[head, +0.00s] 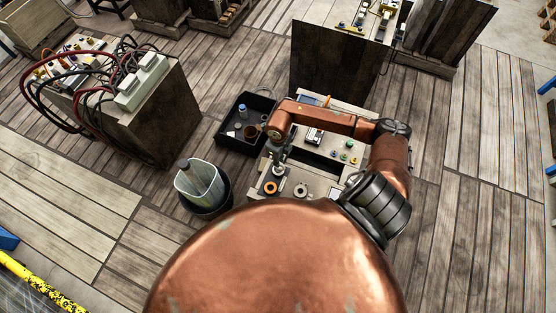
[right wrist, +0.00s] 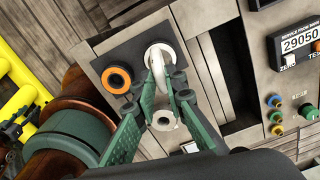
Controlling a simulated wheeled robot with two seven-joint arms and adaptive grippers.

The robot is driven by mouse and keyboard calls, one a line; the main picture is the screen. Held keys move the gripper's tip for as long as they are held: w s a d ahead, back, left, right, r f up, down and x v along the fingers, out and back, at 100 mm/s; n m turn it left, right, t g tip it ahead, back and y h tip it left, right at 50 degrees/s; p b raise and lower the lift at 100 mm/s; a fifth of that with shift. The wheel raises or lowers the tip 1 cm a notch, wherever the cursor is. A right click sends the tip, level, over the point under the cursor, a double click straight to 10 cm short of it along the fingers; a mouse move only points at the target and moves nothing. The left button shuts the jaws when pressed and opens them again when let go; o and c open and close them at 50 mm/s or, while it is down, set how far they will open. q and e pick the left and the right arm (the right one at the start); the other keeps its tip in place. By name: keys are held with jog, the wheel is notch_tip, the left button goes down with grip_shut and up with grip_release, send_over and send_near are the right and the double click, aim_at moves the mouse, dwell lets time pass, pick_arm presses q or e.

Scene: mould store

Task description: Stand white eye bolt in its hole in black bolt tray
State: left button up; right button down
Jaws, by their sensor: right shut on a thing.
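My right gripper (right wrist: 163,82) is shut on the white eye bolt (right wrist: 160,48), with its green fingertips at the near side of the eye. The eye bolt is over the black bolt tray (right wrist: 122,46); whether its shank is in a hole is hidden. An orange eye bolt (right wrist: 117,80) stands in the tray beside it. In the head view my right gripper (head: 279,155) points down at the tray, next to the orange eye bolt (head: 271,187). My left gripper is not in view.
A counter box (right wrist: 298,42) and coloured buttons (right wrist: 275,115) are farther along. A black bin (head: 230,136) and a bucket (head: 208,205) stand left of the bench.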

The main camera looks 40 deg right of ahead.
jog(key=shift+f+b, duration=0.35)
jog(key=shift+f, duration=0.1)
dwell(0.7)
jog(key=c, duration=1.9)
grip_release()
notch_tip(320, 180, up, 12)
